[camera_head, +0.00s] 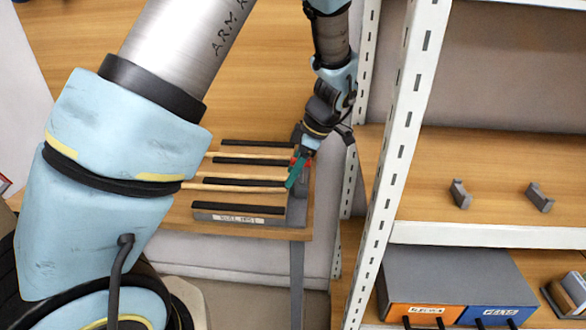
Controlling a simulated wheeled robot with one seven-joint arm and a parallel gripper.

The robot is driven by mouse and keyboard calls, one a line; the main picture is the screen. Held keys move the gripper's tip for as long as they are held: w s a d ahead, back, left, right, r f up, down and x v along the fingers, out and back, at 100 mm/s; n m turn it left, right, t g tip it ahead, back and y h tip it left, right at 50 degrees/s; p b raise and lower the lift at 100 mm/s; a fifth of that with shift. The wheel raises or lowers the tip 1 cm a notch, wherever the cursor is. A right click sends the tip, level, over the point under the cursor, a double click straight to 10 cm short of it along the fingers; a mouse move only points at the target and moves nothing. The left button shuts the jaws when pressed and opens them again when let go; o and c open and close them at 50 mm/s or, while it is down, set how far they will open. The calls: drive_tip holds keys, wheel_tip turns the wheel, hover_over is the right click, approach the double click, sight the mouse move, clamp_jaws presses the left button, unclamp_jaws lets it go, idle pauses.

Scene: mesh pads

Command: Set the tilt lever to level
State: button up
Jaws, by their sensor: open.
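A teal lever (295,173) with a small red part at its upper end stands at the right side of a grey rack (298,208) on the wooden table. The lever leans, its teal end toward the lower left. My gripper (318,146) points down just above and to the right of the lever's upper end. Its jaws are open, with one dark finger showing on the right. The fingertips are small and partly hidden, so I cannot tell whether they touch the lever.
The rack holds black bars (238,209) and pale wooden rods (240,186); my arm hides its left part. A white perforated shelf post (401,140) stands close right of the gripper. Grey brackets (460,194) lie on the shelf, with orange and blue drawers (427,316) below.

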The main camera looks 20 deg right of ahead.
drive_tip(key=shift+c, duration=0.2)
clamp_jaws()
idle(0.3)
idle(1.0)
